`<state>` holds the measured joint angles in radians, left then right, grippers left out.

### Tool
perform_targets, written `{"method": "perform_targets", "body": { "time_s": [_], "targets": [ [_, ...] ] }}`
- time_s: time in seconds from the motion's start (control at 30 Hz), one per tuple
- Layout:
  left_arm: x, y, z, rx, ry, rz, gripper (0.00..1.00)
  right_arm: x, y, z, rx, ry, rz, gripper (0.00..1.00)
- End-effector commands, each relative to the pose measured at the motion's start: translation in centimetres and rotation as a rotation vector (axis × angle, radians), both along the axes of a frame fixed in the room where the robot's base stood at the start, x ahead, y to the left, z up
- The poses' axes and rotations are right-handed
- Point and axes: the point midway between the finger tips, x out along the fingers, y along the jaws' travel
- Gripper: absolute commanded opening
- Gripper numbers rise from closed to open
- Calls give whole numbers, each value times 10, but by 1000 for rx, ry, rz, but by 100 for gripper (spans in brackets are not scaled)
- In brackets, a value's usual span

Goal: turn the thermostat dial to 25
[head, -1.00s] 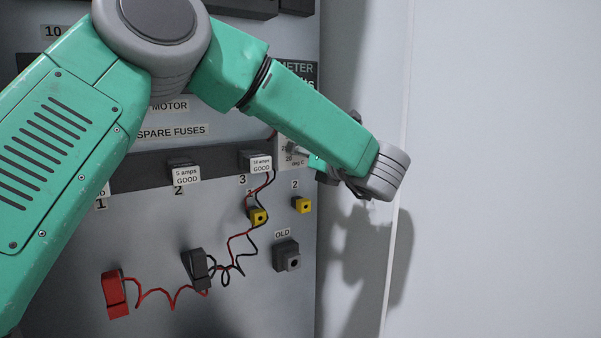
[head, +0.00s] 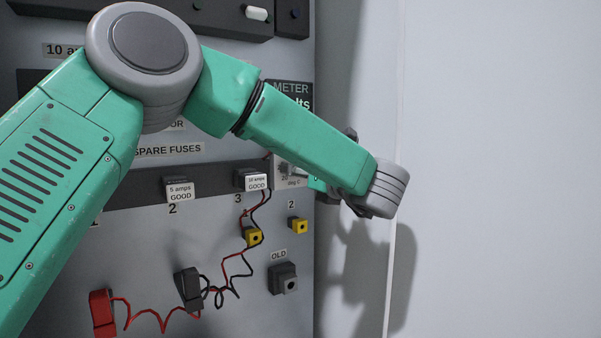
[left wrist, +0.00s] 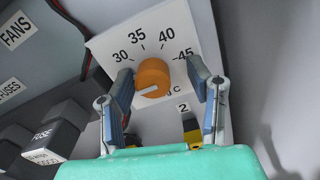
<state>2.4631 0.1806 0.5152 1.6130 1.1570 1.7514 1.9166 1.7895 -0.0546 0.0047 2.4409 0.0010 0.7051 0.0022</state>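The thermostat dial (left wrist: 153,78) is an orange knob on a white scale plate (left wrist: 110,45) in the left wrist view. The plate shows 30, 35, 40 and 45; lower numbers are hidden. The dial's white mark points to the lower left. My left gripper (left wrist: 160,77) is open, with one finger on each side of the dial. The left finger is close to the dial, and a gap shows at the right one. In the head view the plate (head: 288,172) is partly visible, and my arm hides the dial. My right gripper is not in view.
Fuse blocks (head: 257,180) project from the panel left of the plate. Below are yellow sockets (head: 299,226), a grey OLD block (head: 284,279), a black probe (head: 188,288) and a red probe (head: 102,312) with loose wires. A bare wall (head: 500,170) is at the right.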

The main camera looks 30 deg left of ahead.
Motion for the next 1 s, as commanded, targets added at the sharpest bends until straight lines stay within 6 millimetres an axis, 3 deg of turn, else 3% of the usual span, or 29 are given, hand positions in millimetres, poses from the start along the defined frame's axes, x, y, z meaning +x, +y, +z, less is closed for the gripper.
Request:
{"method": "perform_targets", "body": {
  "time_s": [0.27,0.7,1.0],
  "targets": [
    [-3,-7,1,1,-4,1,46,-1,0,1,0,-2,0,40],
    [-35,-88,0,3,-1,-1,46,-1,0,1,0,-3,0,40],
    [-45,-112,-1,0,1,0,46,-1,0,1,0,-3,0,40]
  ]
}}
